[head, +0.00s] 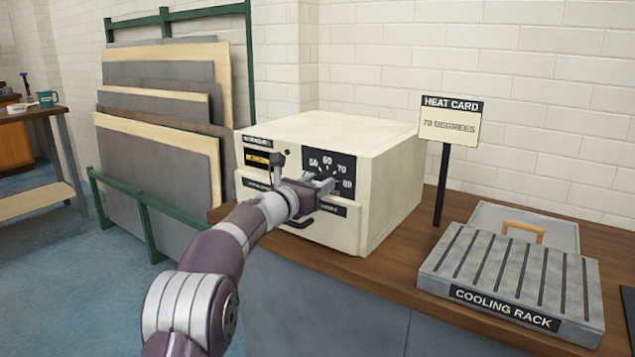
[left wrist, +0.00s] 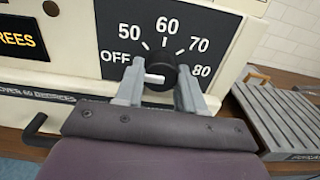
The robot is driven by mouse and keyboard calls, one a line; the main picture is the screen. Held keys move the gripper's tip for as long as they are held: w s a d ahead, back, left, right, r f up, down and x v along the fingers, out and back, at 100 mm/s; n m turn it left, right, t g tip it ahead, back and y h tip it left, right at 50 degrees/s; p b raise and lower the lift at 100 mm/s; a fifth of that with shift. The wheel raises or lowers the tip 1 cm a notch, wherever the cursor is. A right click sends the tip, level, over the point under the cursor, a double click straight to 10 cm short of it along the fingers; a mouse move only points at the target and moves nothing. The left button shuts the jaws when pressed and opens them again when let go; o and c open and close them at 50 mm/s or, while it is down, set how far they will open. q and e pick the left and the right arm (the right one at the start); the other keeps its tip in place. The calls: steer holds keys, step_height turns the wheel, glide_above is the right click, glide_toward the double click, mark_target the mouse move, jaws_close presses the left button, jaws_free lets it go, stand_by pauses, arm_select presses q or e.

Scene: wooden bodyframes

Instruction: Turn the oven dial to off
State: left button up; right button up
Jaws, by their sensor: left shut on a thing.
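The oven (head: 375,165) is a cream box on the wooden counter. Its black dial panel (head: 343,165) reads OFF, 50, 60, 70 and 80 in the left wrist view. The round black dial (left wrist: 160,68) sits between the fingers of my left gripper (left wrist: 158,84), which is shut on it. A white mark on the dial lies left of its middle, roughly level, toward the OFF side. In the head view my left gripper (head: 320,184) covers most of the dial. My right gripper is not in view.
A heat card (head: 450,120) reading 70 DEGREES stands on a post right of the oven. A grey cooling rack (head: 475,262) lies on the counter (head: 395,270), with an orange handle (head: 522,230) behind it. The oven's dark door handle (left wrist: 38,130) sticks out below the panel.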

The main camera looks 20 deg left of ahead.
arm_select(q)
steer(key=shift+f, duration=0.15)
stand_by(0.3)
steer(key=o, duration=1)
steer(key=shift+o, duration=0.2)
steer(key=v, duration=1.2)
steer(key=shift+s+b, duration=0.35)
steer(key=shift+b, duration=0.1)
steer(key=shift+a, duration=0.1)
